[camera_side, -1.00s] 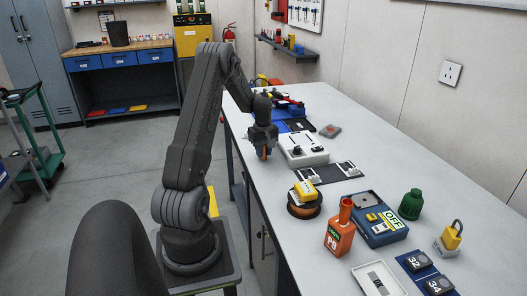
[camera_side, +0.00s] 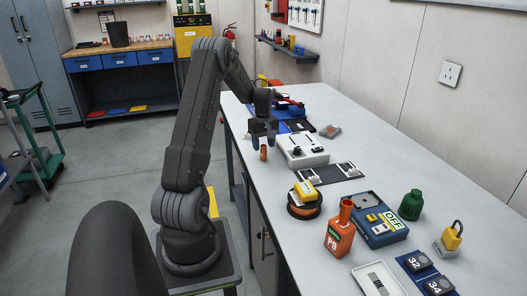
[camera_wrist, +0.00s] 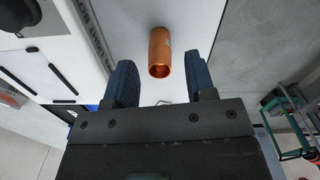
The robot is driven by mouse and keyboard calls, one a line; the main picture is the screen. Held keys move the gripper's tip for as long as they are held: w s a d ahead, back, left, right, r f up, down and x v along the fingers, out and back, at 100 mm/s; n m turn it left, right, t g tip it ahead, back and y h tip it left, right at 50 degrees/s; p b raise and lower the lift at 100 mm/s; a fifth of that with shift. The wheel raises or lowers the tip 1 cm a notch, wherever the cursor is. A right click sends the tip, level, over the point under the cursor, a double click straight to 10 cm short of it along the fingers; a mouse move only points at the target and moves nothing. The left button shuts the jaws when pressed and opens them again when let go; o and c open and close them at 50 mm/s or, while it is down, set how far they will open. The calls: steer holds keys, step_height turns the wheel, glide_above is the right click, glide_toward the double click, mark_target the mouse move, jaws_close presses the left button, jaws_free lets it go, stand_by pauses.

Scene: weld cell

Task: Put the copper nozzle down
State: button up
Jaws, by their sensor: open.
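The copper nozzle (camera_side: 264,153) stands upright on the bench close to its left edge, just left of the white control box. In the wrist view the nozzle (camera_wrist: 160,50) is an orange-brown tube with its open end toward me. My gripper (camera_side: 263,143) is just above it, and in the wrist view its two blue fingers (camera_wrist: 162,75) are spread wide. There is a clear gap between each finger and the nozzle, and nothing is held.
The white control box (camera_side: 303,158) with a dark knob is close on the right. The spool (camera_side: 304,208), orange bottle (camera_side: 340,232) and blue case (camera_side: 378,228) stand nearer the camera. The bench edge is close on the left.

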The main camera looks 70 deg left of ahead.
mark_target(263, 146)
step_height(263, 146, up, 8)
steer(key=shift+r, duration=0.25)
steer(key=w+d+r+m+t, duration=0.1)
steer(key=d+r+m, duration=0.25)
steer(key=d, duration=0.45)
steer(key=w+d+r+m+t+y, duration=0.1)
steer(key=w+d+r+m, duration=0.2)
steer(key=d, duration=0.6)
steer(key=d+r+m, duration=0.3)
steer(key=d+r, duration=0.1)
steer(key=d, duration=0.4)
steer(key=s+d+m+t, duration=0.1)
steer(key=s+d+m, duration=0.4)
steer(key=d, duration=0.4)
steer(key=s+d+m+t+h, duration=0.1)
steer(key=s+d+m, duration=0.4)
steer(key=d, duration=0.5)
steer(key=shift+s+t, duration=0.8)
steer(key=shift+s, duration=0.05)
